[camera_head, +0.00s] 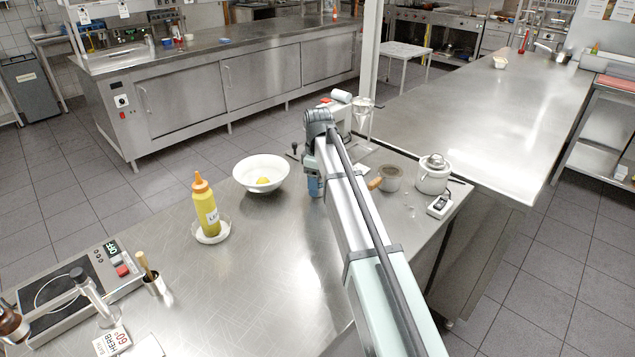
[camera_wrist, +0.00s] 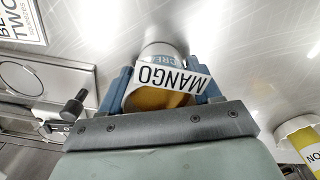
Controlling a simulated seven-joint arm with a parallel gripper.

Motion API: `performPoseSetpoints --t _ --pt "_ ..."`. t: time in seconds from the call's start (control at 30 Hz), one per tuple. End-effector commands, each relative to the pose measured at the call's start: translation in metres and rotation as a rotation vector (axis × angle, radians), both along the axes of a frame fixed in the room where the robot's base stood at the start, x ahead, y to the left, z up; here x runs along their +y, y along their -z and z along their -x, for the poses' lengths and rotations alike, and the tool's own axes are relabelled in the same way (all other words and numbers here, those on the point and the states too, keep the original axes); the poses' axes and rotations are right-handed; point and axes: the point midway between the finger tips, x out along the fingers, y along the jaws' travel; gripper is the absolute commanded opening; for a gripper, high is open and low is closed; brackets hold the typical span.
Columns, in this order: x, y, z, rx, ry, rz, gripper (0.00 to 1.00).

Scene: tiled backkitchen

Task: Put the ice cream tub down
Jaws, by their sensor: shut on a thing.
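My gripper (camera_head: 315,187) is low over the steel counter in the head view, just right of a white bowl. In the wrist view, the blue fingers of my gripper (camera_wrist: 163,88) are shut on both sides of the ice cream tub (camera_wrist: 158,99). The tub has an amber body and a white label reading MANGO, with part of another word beyond it. My arm and fingers hide the tub in the head view. I cannot tell whether its base touches the counter.
The white bowl (camera_head: 262,178) holds a yellow fruit. A yellow bottle (camera_head: 206,208) stands in a dish to the left. Counter (camera_head: 265,270) in front is clear.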

Motion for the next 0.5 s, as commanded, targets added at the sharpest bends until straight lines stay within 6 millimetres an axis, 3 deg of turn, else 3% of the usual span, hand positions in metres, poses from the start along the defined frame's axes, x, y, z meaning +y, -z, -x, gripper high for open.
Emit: performPoseSetpoints --t 0.1,0.13,0.4,0.5 --pt "-0.0001 0.0029 0.0001 0.0 0.0 0.0 0.28" --pt "0.0 0.0033 0.0001 0.0 0.0 0.0 0.64" --pt "0.0 0.0027 0.0 0.0 0.0 0.0 0.88" --pt "0.0 0.0027 0.0 0.0 0.0 0.0 0.88"
